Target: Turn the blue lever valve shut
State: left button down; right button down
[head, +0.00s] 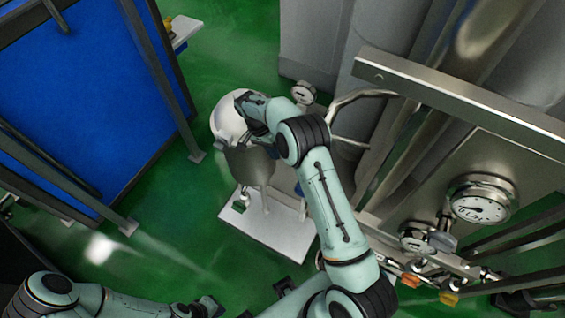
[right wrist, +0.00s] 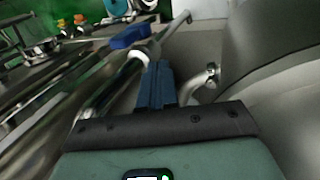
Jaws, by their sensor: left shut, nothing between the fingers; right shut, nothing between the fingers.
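The blue lever (right wrist: 130,36) shows in the right wrist view, on a metal pipe fitting just beyond my fingertips and a little to their left. My right gripper (right wrist: 157,68) is shut and empty, its blue fingers pointing at the pipe below the lever. A gap seems to lie between fingers and lever, but I cannot tell whether they touch the pipe. In the head view my right arm reaches over a metal tank and hides most of this gripper and the lever. My left gripper (head: 210,307) is low at the bottom edge, shut and far from the valve.
A rounded metal tank (head: 231,122) stands above a white base plate (head: 270,228). Pipes, a large gauge (head: 481,205) and a steel beam (head: 470,100) crowd the right. A blue panel (head: 75,95) stands at the left; green floor lies open between.

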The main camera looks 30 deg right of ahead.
pick_arm(q)
jog(key=shift+s, duration=0.2)
pick_arm(e)
jog(key=s+d+f, duration=0.3)
jog(key=s+f, duration=0.4)
jog(key=f, duration=0.2)
jog(key=shift+d, duration=0.3)
